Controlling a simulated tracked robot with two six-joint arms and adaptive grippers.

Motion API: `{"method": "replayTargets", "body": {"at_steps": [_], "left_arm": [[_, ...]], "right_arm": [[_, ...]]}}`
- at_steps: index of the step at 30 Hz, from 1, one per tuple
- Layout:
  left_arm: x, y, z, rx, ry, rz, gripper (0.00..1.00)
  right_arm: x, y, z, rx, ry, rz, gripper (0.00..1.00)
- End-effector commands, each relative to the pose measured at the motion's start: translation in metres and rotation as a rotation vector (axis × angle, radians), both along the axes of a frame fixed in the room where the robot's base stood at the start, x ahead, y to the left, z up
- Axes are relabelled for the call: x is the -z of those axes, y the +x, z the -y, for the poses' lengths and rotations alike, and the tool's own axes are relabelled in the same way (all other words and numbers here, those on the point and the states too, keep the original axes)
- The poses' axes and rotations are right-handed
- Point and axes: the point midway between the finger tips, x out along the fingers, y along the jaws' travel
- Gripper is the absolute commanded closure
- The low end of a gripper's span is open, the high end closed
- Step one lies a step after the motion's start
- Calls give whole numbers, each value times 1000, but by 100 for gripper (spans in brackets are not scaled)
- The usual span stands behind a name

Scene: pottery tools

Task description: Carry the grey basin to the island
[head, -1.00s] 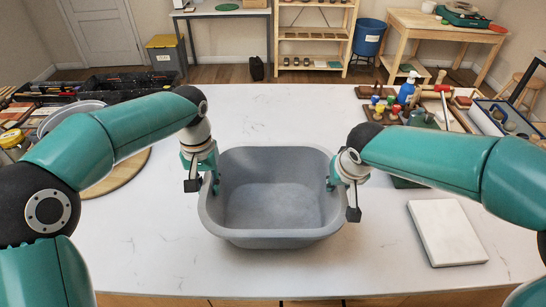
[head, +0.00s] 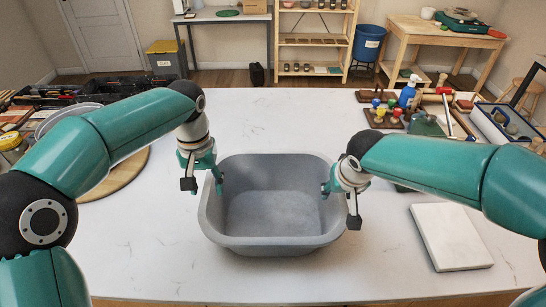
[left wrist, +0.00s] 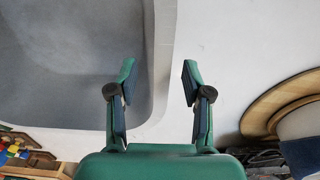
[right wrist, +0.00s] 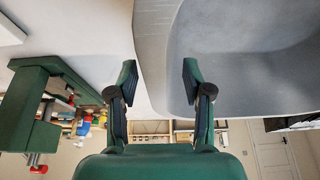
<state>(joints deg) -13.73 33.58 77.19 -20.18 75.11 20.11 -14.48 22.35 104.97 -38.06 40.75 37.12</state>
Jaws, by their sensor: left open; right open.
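The grey basin (head: 272,243) sits upright on the white-topped island (head: 130,240), near its front edge. My left gripper (head: 203,180) is open at the basin's left rim, with one finger on the inner side and one on the outer. In the left wrist view the basin's rim (left wrist: 160,50) runs between the spread fingers, with gaps beside it. My right gripper (head: 340,203) is open at the right rim. In the right wrist view the rim (right wrist: 152,50) passes between its fingers. Whether either gripper touches the rim cannot be told.
A white slab (head: 450,237) lies right of the basin. A round wooden board (head: 125,178) is at the left, partly behind my arm. Tool trays (head: 95,85) stand at the back left. Bottles and tools (head: 408,92) stand at the back right. The counter behind the basin is clear.

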Motion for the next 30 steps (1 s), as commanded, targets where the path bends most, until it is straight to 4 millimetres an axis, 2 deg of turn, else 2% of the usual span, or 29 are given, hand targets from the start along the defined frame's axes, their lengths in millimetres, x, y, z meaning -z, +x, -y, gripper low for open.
{"method": "replayTargets", "body": {"at_steps": [6, 12, 20, 25, 30], "left_arm": [[-46, 2, 1, 1, -1, 6, 51], [-79, 1, 1, 2, 0, 3, 51], [-93, 0, 0, 2, 1, -1, 51], [-93, 0, 0, 2, 1, -1, 51], [-93, 0, 1, 2, 1, -1, 51]], "right_arm": [[0, 0, 0, 1, 0, 0, 50], [0, 0, 0, 1, 0, 0, 50], [-7, -2, 0, 2, 1, 2, 50], [-29, -11, 0, 1, 2, 5, 50], [-61, -24, 0, 1, 3, 5, 50]]}}
